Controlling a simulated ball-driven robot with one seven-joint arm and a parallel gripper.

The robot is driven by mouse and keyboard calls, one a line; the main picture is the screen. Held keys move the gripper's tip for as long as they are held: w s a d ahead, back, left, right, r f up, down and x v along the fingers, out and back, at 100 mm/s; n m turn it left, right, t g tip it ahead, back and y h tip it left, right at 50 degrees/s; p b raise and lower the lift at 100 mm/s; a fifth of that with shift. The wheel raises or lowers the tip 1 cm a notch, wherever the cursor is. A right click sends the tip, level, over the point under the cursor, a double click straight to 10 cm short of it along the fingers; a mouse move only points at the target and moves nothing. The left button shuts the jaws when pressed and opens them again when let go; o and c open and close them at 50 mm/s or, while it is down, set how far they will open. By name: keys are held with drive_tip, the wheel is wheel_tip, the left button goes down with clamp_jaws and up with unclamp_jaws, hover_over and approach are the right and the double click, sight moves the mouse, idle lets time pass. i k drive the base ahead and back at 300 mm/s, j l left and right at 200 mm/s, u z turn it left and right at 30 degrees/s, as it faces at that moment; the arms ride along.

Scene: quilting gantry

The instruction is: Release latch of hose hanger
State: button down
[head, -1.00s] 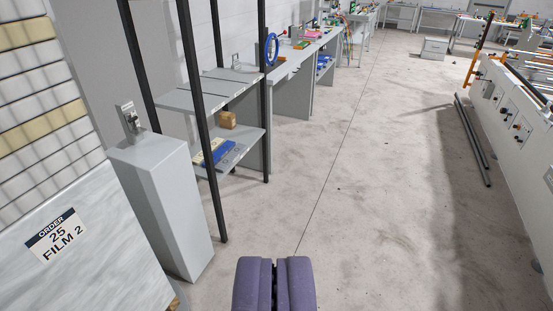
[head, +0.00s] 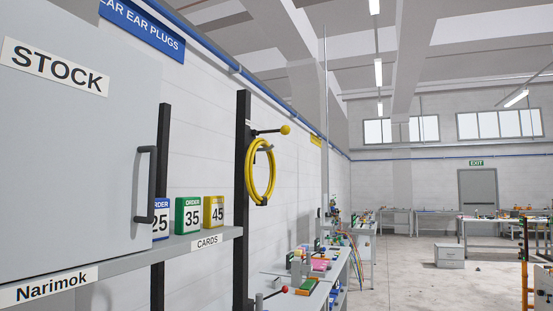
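A yellow hose (head: 250,175) hangs in a coil from a hanger on a dark upright post (head: 242,215), left of the picture's middle. I cannot make out how the lever joins the hanger. My gripper is outside the current view.
A grey STOCK cabinet (head: 65,150) with a dark handle fills the left. A shelf (head: 130,262) holds order cards (head: 188,215). A red-knobbed lever (head: 284,289) shows low near the benches (head: 310,298). Open floor (head: 400,270) lies to the right.

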sight(285, 130)
drive_tip(key=i+z, duration=0.1)
drive_tip(key=i, duration=0.9)
drive_tip(key=i+j+z, duration=0.1)
drive_tip(key=i, duration=0.85)
drive_tip(key=j, duration=0.1)
